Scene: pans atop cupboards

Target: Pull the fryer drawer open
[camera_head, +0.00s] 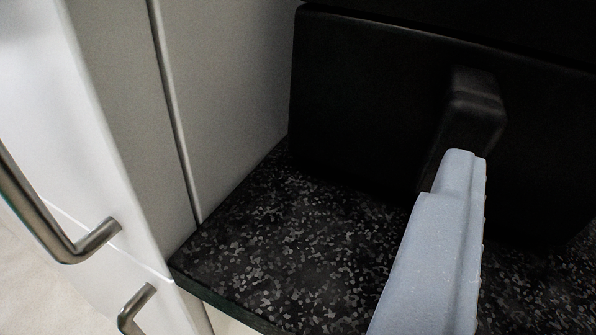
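The fryer drawer (370,110) is a black front panel at the upper right, standing on a dark speckled counter. Its black handle (477,105) juts out towards me and runs down behind my gripper's tip. My gripper (463,158) shows as one pale grey finger with a ridged right edge, rising from the bottom of the picture. Its tip overlaps the lower part of the handle; I cannot tell whether it touches. The other finger cannot be made out, so the opening is unclear. The drawer front looks closed against the dark body above it.
The speckled counter (290,240) is bare to the left of my gripper. A pale tall panel (225,80) stands at the counter's left side. A white cupboard front (80,120) with metal bar handles (50,225) is at the far left.

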